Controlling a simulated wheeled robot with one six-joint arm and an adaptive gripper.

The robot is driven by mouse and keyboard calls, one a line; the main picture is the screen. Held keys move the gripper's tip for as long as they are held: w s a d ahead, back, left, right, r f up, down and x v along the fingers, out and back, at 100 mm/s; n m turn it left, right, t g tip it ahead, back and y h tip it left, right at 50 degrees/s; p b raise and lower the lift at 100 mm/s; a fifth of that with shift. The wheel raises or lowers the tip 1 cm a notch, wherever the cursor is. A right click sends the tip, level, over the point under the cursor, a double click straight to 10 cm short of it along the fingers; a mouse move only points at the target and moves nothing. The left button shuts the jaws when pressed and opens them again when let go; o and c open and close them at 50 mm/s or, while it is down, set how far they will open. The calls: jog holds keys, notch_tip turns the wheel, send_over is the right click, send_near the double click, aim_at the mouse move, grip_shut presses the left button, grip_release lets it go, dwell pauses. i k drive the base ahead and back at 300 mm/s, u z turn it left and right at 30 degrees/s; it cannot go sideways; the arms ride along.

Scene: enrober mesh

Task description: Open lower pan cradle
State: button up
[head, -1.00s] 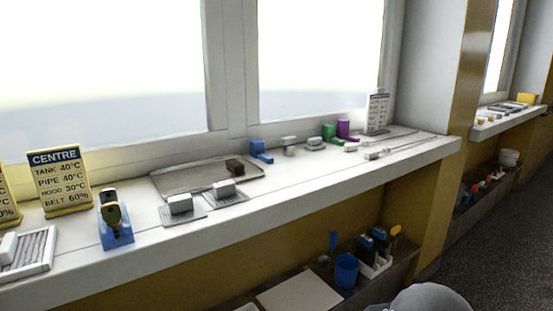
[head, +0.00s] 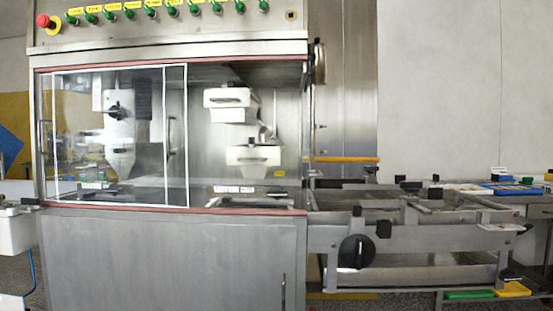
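The steel enrober cabinet (head: 170,255) stands at the left and centre. Inside it, low on the right, is a dark flat fitting with a pale label (head: 234,189); the wording is too small to read surely. A similar labelled fitting (head: 95,186) lies low on the left, behind clear panels. I cannot tell which part is the lower pan cradle, or whether it is open or shut. My gripper is not in view.
White-framed clear panels (head: 120,135) cover the cabinet's left half; its right half looks uncovered. White housings (head: 230,100) hang inside. A mesh-belt conveyor frame (head: 420,238) with a black knob (head: 356,251) juts right. A red stop button (head: 45,22) is at top left.

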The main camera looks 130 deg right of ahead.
aim_at(235, 157)
jog(key=u, duration=0.25)
jog(key=k, duration=0.1)
jog(key=z, duration=4.65)
